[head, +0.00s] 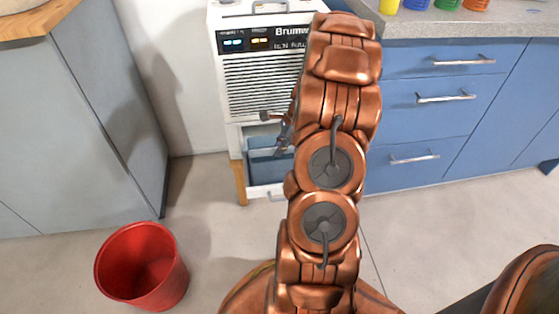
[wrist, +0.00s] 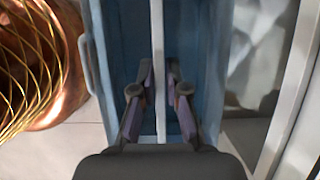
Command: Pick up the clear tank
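The clear tank is a bluish, see-through, open-topped bin. In the head view the clear tank (head: 268,168) sits low in the opening of the white appliance (head: 262,88). In the wrist view the clear tank (wrist: 208,50) fills the middle, with a pale bar (wrist: 157,35) running along its centre. In the head view my arm hides the appliance's right part, and the gripper shows only in part beside the tank.
A red bucket (head: 142,266) stands on the floor at the left. Blue drawers (head: 440,98) are at the right and a grey cabinet (head: 75,110) at the left. The floor before the appliance is clear. A coppery object with gold wires (wrist: 35,65) is left of the tank.

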